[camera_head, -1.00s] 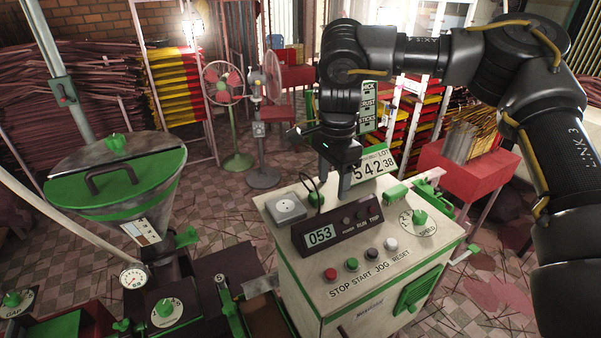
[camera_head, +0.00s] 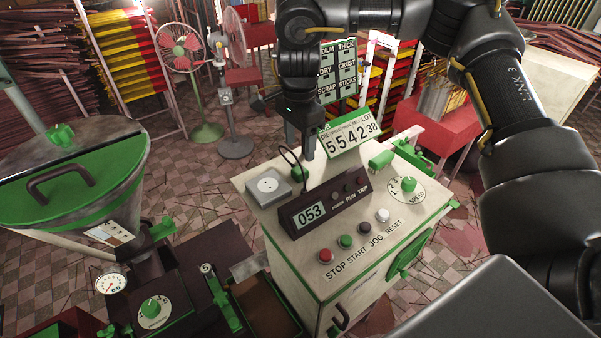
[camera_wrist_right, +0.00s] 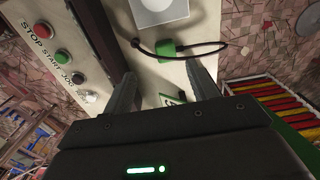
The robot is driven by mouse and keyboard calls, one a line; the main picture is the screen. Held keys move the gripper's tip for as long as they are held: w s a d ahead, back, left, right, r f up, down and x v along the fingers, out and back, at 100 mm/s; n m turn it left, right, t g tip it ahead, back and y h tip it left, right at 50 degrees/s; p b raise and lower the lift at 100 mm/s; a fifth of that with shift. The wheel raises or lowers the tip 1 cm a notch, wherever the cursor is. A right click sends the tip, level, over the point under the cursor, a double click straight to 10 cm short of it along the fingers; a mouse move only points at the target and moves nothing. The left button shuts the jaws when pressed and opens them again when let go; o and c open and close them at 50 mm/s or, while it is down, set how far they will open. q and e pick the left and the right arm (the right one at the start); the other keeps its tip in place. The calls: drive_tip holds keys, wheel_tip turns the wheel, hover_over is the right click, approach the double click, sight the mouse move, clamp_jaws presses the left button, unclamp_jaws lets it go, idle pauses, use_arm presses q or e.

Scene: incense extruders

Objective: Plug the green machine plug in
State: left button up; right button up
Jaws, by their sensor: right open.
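The green plug (camera_head: 299,174) sits on the cream cabinet top, beside the white socket (camera_head: 268,185) and behind the black 053 display box. A thin black cord loops from the plug. My right gripper (camera_head: 308,148) points down just above and behind the plug, its fingers partly covering the view there. In the right wrist view, the gripper (camera_wrist_right: 163,85) is open and empty, with its fingers apart. The plug (camera_wrist_right: 166,49) lies ahead, between the lines of the fingers, not gripped. The socket (camera_wrist_right: 160,10) is partly cut off beyond it. My left gripper is out of view.
The display box (camera_head: 325,202) stands close in front of the plug. A number sign (camera_head: 352,134) stands close behind my gripper. Several buttons line the cabinet front, and a green speed knob (camera_head: 409,184) is at right. A hopper (camera_head: 70,190) stands at left.

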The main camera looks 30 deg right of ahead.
sight(299, 170)
drive_tip(key=w+f, duration=0.2)
drive_tip(key=f, duration=0.1)
drive_tip(key=shift+w+d+f, duration=0.1)
drive_tip(key=shift+d+f, duration=0.05)
drive_tip(key=shift+d, duration=0.05)
drive_tip(key=shift+s+d, duration=0.15)
drive_tip(key=shift+s, duration=0.5)
drive_tip(key=shift+a, duration=0.3)
drive_tip(key=f+p, duration=0.1)
drive_tip(key=f, duration=0.1)
drive_tip(key=f+p, duration=0.1)
drive_tip(key=p, duration=0.1)
drive_tip(key=shift+d+f, duration=0.2)
drive_tip(key=shift+f, duration=0.6)
drive_tip(key=shift+w+a+f, duration=0.1)
drive_tip(key=shift+f, duration=0.1)
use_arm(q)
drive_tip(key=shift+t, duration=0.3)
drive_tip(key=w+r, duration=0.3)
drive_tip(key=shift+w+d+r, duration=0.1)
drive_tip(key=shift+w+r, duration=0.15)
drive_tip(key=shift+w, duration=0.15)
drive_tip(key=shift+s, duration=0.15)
use_arm(e)
drive_tip(key=shift+c, duration=0.5)
